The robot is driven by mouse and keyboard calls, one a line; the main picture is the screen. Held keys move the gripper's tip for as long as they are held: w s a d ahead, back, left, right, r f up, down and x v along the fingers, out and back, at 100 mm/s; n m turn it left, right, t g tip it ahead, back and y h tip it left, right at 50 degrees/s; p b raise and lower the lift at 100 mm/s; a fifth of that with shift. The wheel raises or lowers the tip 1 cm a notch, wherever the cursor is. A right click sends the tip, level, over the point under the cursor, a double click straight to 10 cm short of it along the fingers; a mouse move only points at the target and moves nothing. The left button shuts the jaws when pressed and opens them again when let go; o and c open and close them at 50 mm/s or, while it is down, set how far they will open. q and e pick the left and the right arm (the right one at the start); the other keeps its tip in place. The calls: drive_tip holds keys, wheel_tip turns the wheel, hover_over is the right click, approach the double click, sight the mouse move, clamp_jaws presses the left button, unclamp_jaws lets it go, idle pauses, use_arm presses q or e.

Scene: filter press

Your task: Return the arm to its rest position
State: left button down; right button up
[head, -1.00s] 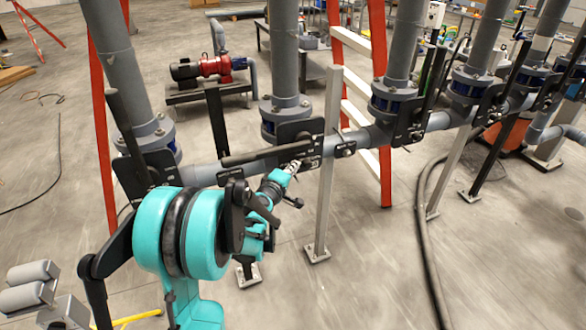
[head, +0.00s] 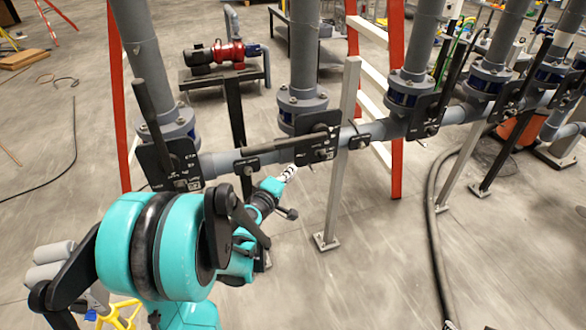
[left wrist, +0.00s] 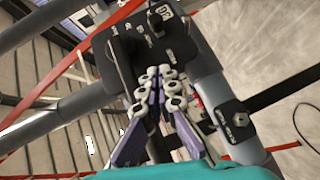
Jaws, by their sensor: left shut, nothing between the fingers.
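My left arm, teal and black, comes in from the lower left in the head view. Its gripper (head: 290,172) is shut and empty, just below and left of a black valve plate (head: 318,148) on the second pipe. That valve's dark handle (head: 290,142) lies roughly level, along the pipe run. In the left wrist view, the purple and white fingers (left wrist: 160,88) are close together in front of a black plate (left wrist: 190,50), with a small gap from it in the head view. A small black-and-white tip (head: 449,325) at the bottom edge may be my right gripper; its jaw state is unclear.
A grey horizontal pipe (head: 225,163) crosses ahead, with several upright pipes and valves. The leftmost handle (head: 146,110) stands up. A metal post (head: 340,160) and red ladder (head: 396,150) stand close by. A black hose (head: 432,220) lies on the floor.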

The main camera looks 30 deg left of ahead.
idle(0.4)
use_arm(q)
drive_tip(key=s+d+m+g+h, duration=0.2)
drive_tip(key=s+d+m, duration=0.25)
drive_tip(key=d, duration=0.35)
drive_tip(key=s+d+m+g+h, duration=0.1)
drive_tip(key=s+d+m+g, duration=0.2)
drive_tip(key=d+m, duration=0.35)
drive_tip(key=s+d+f+m+g, duration=0.1)
drive_tip(key=s+m+g, duration=0.1)
drive_tip(key=s, duration=0.5)
drive_tip(key=s+d+f+m+g+y, duration=0.1)
drive_tip(key=s+d+f+m+g, duration=0.1)
drive_tip(key=s+m, duration=0.2)
drive_tip(key=s, duration=0.3)
drive_tip(key=shift+d+y, duration=0.25)
drive_tip(key=shift+y, duration=0.05)
